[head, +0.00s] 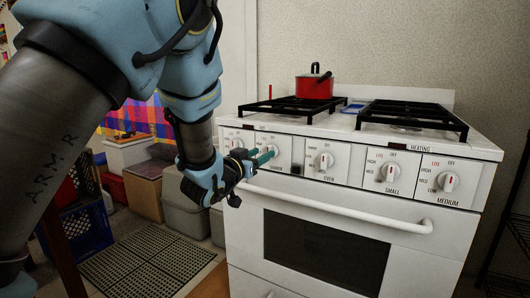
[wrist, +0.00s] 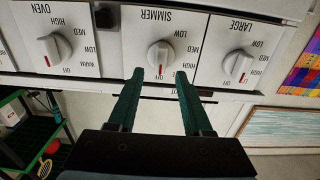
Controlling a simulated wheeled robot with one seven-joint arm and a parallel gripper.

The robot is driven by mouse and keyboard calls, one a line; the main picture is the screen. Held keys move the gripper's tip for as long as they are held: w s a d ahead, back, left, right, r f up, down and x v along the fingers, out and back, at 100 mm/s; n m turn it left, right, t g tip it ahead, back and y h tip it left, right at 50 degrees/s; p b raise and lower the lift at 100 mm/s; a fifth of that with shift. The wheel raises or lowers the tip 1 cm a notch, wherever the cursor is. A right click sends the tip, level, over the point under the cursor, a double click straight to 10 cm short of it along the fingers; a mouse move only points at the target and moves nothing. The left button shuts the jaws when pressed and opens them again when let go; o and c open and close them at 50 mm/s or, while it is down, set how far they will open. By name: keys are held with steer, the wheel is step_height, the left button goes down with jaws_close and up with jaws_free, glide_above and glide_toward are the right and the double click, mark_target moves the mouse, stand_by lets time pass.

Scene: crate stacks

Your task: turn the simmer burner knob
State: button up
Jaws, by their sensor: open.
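The simmer knob (wrist: 160,54) is a white dial on the stove's front panel, under the word SIMMER, which shows upside down in the wrist view. Its red mark points toward OFF. My gripper (wrist: 160,73) is open, with two teal fingers reaching toward the panel. The fingertips lie on either side of the knob's lower end in the wrist view, with a gap between them and nothing held. I cannot tell how deep they reach. In the head view my gripper (head: 271,153) is at the panel's left part and partly hides the simmer knob.
The oven knob (wrist: 54,48) and the large knob (wrist: 237,65) flank it. The oven door handle (head: 340,211) runs below the panel. A red pot (head: 314,87) stands on the black grates. Boxes and a blue crate (head: 85,229) stand left of the white stove.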

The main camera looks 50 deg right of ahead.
mark_target(268, 150)
steer(key=shift+x, duration=1.5)
jaws_close()
